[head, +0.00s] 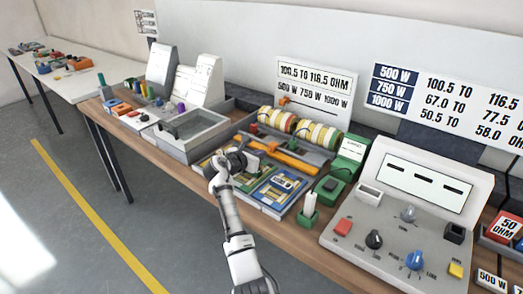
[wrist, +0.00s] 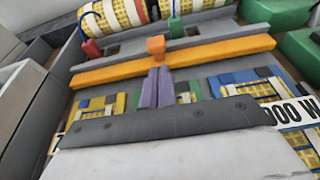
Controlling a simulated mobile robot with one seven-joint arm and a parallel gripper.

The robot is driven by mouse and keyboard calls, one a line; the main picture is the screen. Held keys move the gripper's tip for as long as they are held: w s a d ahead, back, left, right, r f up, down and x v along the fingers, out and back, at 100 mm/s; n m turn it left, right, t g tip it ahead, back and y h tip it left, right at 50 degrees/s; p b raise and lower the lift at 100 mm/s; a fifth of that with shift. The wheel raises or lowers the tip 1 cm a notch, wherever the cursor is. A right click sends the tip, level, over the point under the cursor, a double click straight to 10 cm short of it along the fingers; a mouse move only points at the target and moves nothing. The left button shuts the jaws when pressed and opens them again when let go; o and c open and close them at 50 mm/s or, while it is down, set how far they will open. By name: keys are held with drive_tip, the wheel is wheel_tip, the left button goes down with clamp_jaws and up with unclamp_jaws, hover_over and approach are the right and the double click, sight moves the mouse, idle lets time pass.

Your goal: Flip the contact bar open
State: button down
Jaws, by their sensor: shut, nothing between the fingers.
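The contact bar appears to be the long orange bar (head: 292,160) lying across the grey fixture. In the wrist view the orange bar (wrist: 215,50) runs across the picture, with a small orange block (wrist: 156,45) standing at its far edge near the middle. My gripper (wrist: 157,72) is shut and empty, its two purple-grey fingers together just in front of the bar, pointing at the block. I cannot tell whether the fingertips touch the bar. In the head view my gripper (head: 253,163) is over the near part of the fixture, and my wrist hides some of it.
Striped yellow, red and white rolls (head: 298,128) lie behind the bar. Blue and yellow patterned panels (head: 279,188) lie in front.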

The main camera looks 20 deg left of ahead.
drive_tip(key=b+v, duration=0.2)
drive_tip(key=v, duration=0.7)
drive_tip(key=shift+s+a, duration=0.2)
drive_tip(key=shift+s, duration=0.15)
drive_tip(key=shift+r, duration=0.1)
